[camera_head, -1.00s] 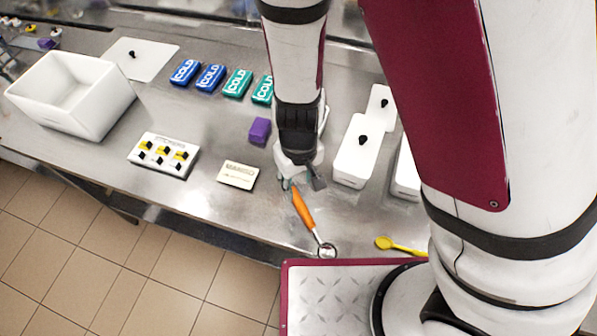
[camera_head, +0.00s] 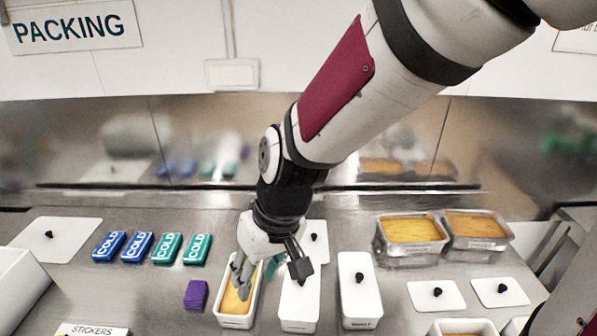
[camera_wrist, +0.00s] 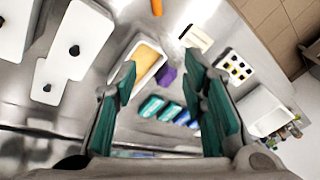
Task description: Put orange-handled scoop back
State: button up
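The orange-handled scoop shows only as a piece of its orange handle (camera_wrist: 157,8) at the top edge of the wrist view. The rest of it is cut off, and it is out of the head view. My gripper (camera_head: 268,272) is open and empty. It is above the tubs in the head view, overlapping an open white tub (camera_head: 235,321) with yellow-orange contents. In the wrist view its two fingers (camera_wrist: 163,105) are spread wide, with nothing between them. The handle lies beyond the fingertips, apart from them.
Lidded white tubs (camera_head: 359,290) stand right of the open tub. A purple block (camera_head: 196,295) and several blue and green COLD packs (camera_head: 167,248) lie to its left. Filled clear tubs (camera_head: 410,230) stand at right. A large white bin (camera_head: 18,290) is at far left.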

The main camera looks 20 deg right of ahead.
jog(key=s+d+r+m+t+h, duration=0.1)
jog(key=s+d+r+t, duration=0.1)
jog(key=s+d+r, duration=0.2)
jog(key=s+d+r+m+t+h, duration=0.1)
jog(key=s+d+r, duration=0.3)
jog(key=d+r, duration=0.6)
jog(key=shift+d+r+m+t+h, duration=0.15)
jog(key=shift+r+m+t+h, duration=0.25)
jog(key=shift+m+t, duration=0.25)
jog(key=w+f+b, duration=0.3)
jog(key=shift+w+f, duration=0.1)
jog(key=shift+w, duration=0.1)
